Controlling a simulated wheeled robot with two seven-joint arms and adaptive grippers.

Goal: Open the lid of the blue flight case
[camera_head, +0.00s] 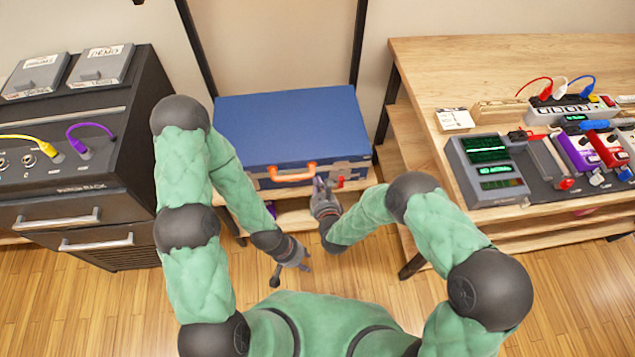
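The blue flight case (290,125) sits on a low wooden shelf in the middle, and its lid is down. An orange handle (293,173) is on its front, and a small red part (341,182) shows at the front right. My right gripper (319,184) is at the case's front, between the right end of the handle and the red part. Its fingers are too small to tell open from shut, and I cannot tell if it touches the case. My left gripper (291,275) is open and empty, lower and nearer to me, apart from the case.
A dark rack cabinet (120,130) with drawers and cables stands at the left. A wooden table (430,65) with pedals, a meter and a power strip stands at the right. Dark uprights (199,50) rise behind the case. Wooden floor is free in front.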

